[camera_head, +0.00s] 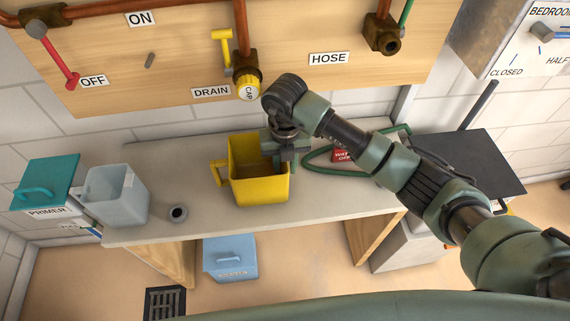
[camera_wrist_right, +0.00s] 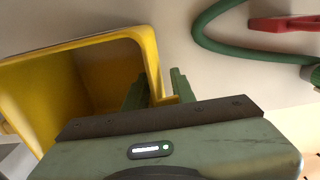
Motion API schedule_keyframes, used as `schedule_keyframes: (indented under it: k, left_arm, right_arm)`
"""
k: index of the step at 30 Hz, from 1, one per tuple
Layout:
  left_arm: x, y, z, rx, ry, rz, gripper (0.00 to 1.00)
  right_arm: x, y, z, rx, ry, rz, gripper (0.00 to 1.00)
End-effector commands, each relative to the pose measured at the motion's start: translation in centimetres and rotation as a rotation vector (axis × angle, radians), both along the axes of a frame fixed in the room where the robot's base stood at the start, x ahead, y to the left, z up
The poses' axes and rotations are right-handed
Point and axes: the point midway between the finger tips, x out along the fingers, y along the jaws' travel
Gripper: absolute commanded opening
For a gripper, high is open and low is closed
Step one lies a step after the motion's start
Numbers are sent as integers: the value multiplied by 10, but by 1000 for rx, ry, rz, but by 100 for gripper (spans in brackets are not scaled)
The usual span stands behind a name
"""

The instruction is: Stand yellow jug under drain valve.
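The yellow jug (camera_head: 262,193) stands upright and open-topped on the bench, its handle to the left. The drain valve (camera_head: 246,64) is on the wooden board above and behind the jug, with a yellow cap marked CAP (camera_head: 248,88) on its outlet and a yellow lever (camera_head: 226,48). My right gripper (camera_head: 285,163) points down at the jug's right side. In the wrist view its fingers (camera_wrist_right: 160,92) straddle the jug's wall, one inside and one outside, with a small gap showing beside the wall. The jug (camera_wrist_right: 95,75) looks empty. My left gripper is out of view.
A grey container (camera_head: 117,195) and a small dark ring (camera_head: 178,213) are left of the jug on the bench (camera_head: 330,208). A green hose (camera_head: 325,165) and red tag (camera_head: 342,156) lie right. A teal primer box (camera_head: 45,185) is far left; a blue bin (camera_head: 230,258) sits below.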

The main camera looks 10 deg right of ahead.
Motion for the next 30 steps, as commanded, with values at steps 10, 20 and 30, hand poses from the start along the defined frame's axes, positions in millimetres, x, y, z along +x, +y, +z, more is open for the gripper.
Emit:
schedule_keyframes:
  k: [10, 20, 30]
  left_arm:
    - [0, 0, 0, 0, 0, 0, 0]
    - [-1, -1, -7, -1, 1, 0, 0]
    - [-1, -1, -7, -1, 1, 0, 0]
  right_arm:
    - [1, 1, 17, 2, -4, 2, 25]
    - [1, 0, 68, 1, -2, 1, 25]
    - [0, 0, 78, 0, 1, -1, 25]
